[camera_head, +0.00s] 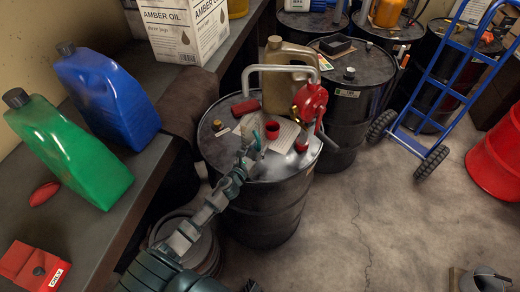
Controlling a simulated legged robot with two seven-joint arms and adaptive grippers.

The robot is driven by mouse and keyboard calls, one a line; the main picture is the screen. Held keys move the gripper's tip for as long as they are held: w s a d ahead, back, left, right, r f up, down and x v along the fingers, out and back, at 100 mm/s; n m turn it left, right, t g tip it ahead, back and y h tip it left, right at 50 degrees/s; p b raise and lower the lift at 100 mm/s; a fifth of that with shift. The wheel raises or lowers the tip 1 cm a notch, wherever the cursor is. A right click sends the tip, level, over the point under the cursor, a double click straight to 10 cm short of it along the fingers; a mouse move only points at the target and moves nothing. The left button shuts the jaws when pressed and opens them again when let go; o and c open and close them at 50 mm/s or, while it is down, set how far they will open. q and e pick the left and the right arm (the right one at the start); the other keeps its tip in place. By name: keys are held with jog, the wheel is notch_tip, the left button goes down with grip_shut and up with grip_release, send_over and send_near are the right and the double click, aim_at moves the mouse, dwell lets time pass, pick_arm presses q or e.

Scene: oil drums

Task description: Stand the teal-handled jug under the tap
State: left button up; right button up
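A grey metal jug (484,280) stands on the floor at the bottom right, cut off by the picture's edge; its handle colour is too unclear to tell. No tap is clearly recognisable; a red hand pump (310,101) with a bent grey pipe is mounted on the middle black drum (262,212). My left gripper (253,140) is over the near part of that drum's top, just left of a small red cup-like thing (272,129). Its fingers are small and blend with the drum top, so whether they are open or shut is unclear. My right gripper is out of view.
On the left bench are a green bottle (75,155), a blue bottle (110,98) and an oil box (188,30). A tan can (286,80) is on the middle drum. A blue hand truck (440,85) and red drum (499,155) are right. The right foreground floor is mostly clear.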

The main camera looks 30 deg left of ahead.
pick_arm(q)
jog(key=shift+s+a+f, duration=0.15)
jog(key=shift+f, duration=0.4)
jog(key=shift+s+a+f, duration=0.1)
jog(key=shift+f, duration=0.45)
jog(key=shift+s, duration=0.35)
jog(key=s, duration=0.6)
jog(key=shift+a+r, duration=0.1)
jog(key=shift+r, duration=0.25)
jog(key=shift+s+r, duration=0.25)
jog(key=shift+s, duration=0.2)
jog(key=shift+r, duration=0.15)
